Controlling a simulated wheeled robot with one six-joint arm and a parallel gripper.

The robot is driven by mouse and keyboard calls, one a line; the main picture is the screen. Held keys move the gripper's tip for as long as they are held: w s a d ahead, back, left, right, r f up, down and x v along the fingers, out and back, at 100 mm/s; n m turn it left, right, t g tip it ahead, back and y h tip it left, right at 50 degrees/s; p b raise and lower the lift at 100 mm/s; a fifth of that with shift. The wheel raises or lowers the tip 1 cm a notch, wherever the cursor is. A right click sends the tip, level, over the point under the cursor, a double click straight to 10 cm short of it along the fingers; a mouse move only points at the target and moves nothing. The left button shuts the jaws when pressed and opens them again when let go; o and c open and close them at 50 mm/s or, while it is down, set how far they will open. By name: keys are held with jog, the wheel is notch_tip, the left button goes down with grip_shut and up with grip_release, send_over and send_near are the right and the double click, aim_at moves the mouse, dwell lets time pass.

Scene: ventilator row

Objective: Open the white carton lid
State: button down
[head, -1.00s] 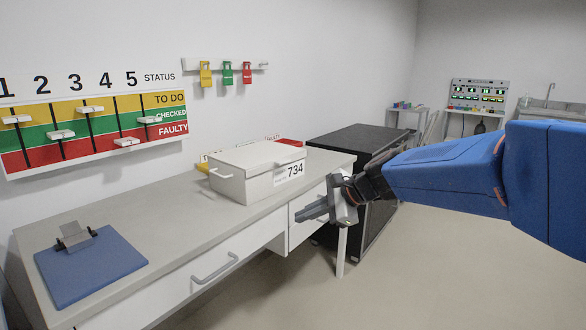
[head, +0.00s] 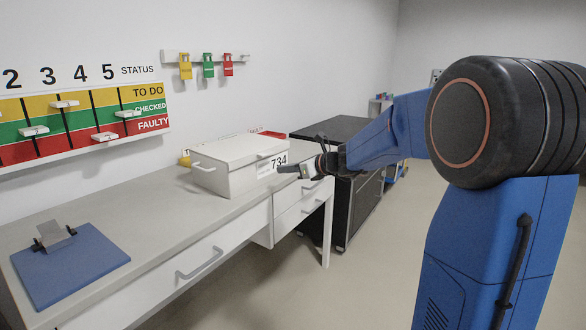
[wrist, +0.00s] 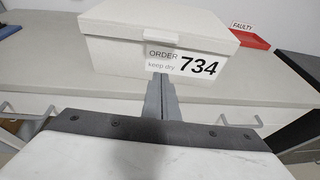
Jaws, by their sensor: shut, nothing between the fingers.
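A white carton (head: 225,178) labelled 734 stands on the grey-topped bench. Its lid (head: 236,151) is down. In the wrist view the carton (wrist: 120,59) fills the upper middle, and a small tab (wrist: 158,37) sticks out from the front edge of the lid (wrist: 150,20). My gripper (head: 283,169) is shut and empty, at the right end of the carton near its label. In the wrist view its fingers (wrist: 160,82) point at the carton, below the tab. I cannot tell if they touch it.
A blue clipboard (head: 75,268) lies at the near left of the bench (head: 150,222). Drawers with handles (head: 200,262) face the front. A red tray marked FAULTY (wrist: 248,38) is beside the carton. A black cabinet (head: 345,215) stands right of the bench.

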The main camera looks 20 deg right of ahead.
jog(key=shift+w+a+r, duration=0.6)
jog(key=shift+w+r, duration=0.05)
jog(key=shift+w, duration=0.25)
jog(key=shift+w+a+r, duration=0.55)
jog(key=shift+w+r, duration=0.05)
jog(key=shift+w, duration=0.25)
jog(key=shift+r, duration=0.1)
